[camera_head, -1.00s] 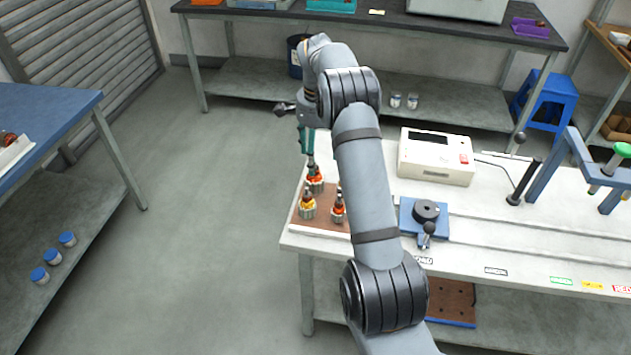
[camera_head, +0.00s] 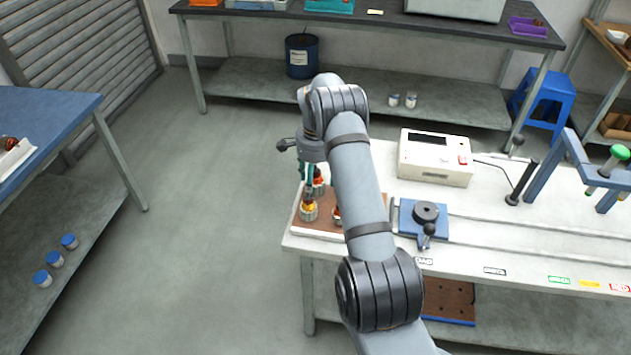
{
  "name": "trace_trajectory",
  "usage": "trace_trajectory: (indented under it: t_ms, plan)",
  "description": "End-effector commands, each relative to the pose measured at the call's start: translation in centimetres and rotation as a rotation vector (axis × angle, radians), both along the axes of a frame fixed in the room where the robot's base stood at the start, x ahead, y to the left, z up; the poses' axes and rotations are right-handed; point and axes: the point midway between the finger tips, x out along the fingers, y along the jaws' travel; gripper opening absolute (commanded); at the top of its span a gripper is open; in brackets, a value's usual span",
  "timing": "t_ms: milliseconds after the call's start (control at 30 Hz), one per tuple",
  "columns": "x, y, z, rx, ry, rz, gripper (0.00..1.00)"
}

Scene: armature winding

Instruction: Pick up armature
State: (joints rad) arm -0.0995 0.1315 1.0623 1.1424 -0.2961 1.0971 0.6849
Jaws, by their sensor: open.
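Several armatures with orange-copper windings stand upright on a brown board at the left end of the white workbench. The front left armature (camera_head: 309,211) shows clearly. Another armature (camera_head: 319,182) stands just behind it, partly covered by my gripper. A third armature (camera_head: 337,215) is mostly hidden behind my arm. My gripper (camera_head: 309,182) points down over the board, low among the armatures at the back left. It is open; its fingertips are small and partly hidden, and I cannot tell whether they touch or surround an armature.
The brown board (camera_head: 318,226) lies at the workbench's left edge. A blue fixture with a black round top (camera_head: 427,212) and a white instrument box (camera_head: 436,157) stand to the right of my arm. Clear floor lies left of the bench.

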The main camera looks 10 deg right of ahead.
Motion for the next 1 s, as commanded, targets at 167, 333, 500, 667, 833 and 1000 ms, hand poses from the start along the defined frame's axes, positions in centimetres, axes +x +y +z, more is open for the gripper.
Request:
trace_trajectory:
  t_ms: [167, 333, 500, 667, 833, 1000]
  plan:
    - [0.01, 0.00, -0.02, 0.000, 0.000, 0.000, 0.68]
    - [0.01, -0.02, 0.01, 0.000, 0.000, 0.000, 0.58]
    - [0.01, -0.02, 0.02, 0.000, 0.000, 0.000, 0.48]
    - [0.01, -0.02, 0.03, 0.000, 0.000, 0.000, 0.39]
    - [0.01, -0.02, 0.03, 0.000, 0.000, 0.000, 0.29]
    - [0.01, -0.01, 0.03, 0.000, 0.000, 0.000, 0.19]
